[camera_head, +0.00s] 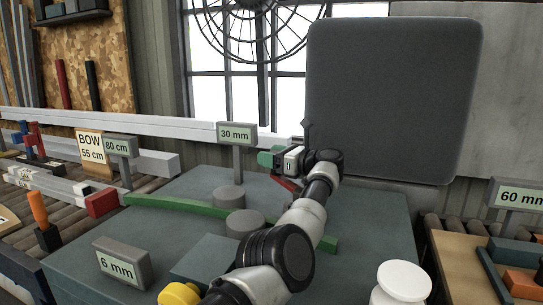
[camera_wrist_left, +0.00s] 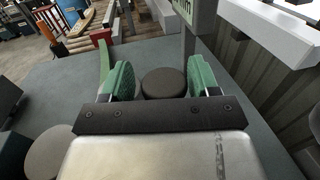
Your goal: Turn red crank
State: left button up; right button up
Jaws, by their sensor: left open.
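My left gripper (camera_head: 276,158) is open and points left over the grey-green table, near the post of the 30 mm sign. Its two green finger pads also show in the left wrist view (camera_wrist_left: 158,82), apart, with a grey round post (camera_wrist_left: 163,84) seen beyond the gap. I cannot tell that the pads touch it. A thin red piece (camera_head: 286,183) shows just below the gripper in the head view, mostly covered by it. I cannot tell whether it is the red crank. No clear crank shows in either view. My right gripper is not in view.
A curved green bar (camera_head: 180,205) crosses the table (camera_head: 377,215) beside two grey round posts (camera_head: 229,196). The 30 mm sign (camera_head: 237,133) and 6 mm sign (camera_head: 122,264) stand up. A red-ended bar (camera_head: 103,202) lies left. A dark panel (camera_head: 390,100) rises behind.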

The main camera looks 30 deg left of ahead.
pick_arm(q)
jog(key=shift+a, duration=0.15)
jog(key=d, duration=1.1)
jog(key=shift+w+p, duration=0.3)
jog(key=shift+p, duration=0.15)
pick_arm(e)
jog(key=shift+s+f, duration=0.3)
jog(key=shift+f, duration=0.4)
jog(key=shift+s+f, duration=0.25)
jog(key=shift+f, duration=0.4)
pick_arm(q)
jog(key=shift+a, duration=0.1)
